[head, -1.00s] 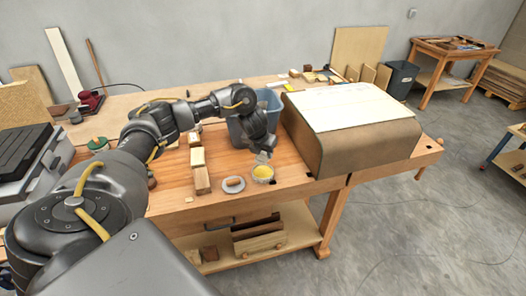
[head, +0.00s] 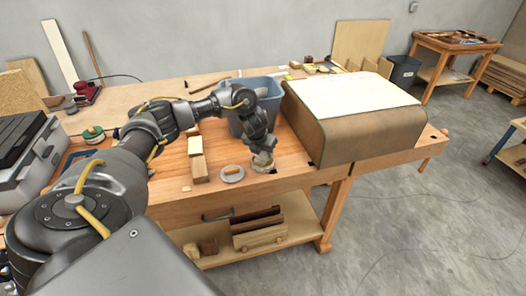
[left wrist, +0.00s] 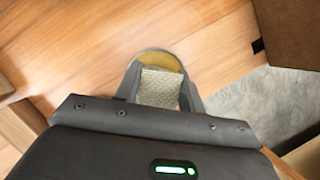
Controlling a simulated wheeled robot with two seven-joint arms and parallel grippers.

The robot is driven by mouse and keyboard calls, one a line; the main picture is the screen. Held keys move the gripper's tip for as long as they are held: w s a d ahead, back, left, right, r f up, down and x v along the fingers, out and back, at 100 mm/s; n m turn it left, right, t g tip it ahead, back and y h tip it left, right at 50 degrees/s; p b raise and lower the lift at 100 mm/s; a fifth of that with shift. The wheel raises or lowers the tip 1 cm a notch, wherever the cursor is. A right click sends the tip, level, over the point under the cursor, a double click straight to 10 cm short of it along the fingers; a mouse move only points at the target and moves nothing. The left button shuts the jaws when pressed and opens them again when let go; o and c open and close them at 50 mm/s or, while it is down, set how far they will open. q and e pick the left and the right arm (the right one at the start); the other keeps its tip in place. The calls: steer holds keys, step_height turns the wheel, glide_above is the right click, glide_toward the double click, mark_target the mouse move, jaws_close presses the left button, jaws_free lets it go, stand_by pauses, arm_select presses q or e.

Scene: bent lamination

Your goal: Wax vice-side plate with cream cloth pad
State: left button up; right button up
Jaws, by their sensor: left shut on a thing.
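My left gripper (head: 263,157) is shut on the cream cloth pad (left wrist: 159,88), which shows pale and textured between the fingers in the left wrist view. The pad is at a small round tin of yellow wax (left wrist: 160,60). In the head view the gripper covers most of the tin (head: 263,167); I cannot tell whether the pad touches the wax. I cannot single out the vice-side plate for certain. My right gripper is out of view.
A round lid (head: 232,174) lies left of the tin. Wooden blocks (head: 198,160) stand further left. A blue bin (head: 268,88) is behind my left arm. A large brown block with a white top (head: 365,142) fills the bench on the right.

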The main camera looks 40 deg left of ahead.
arm_select(q)
steer(key=shift+f, duration=0.45)
stand_by(1.4)
stand_by(0.3)
steer(key=shift+r+p, duration=0.6)
steer(key=shift+r, duration=0.3)
step_height(320, 180, up, 5)
steer(key=p, duration=0.4)
steer(key=shift+r, duration=0.15)
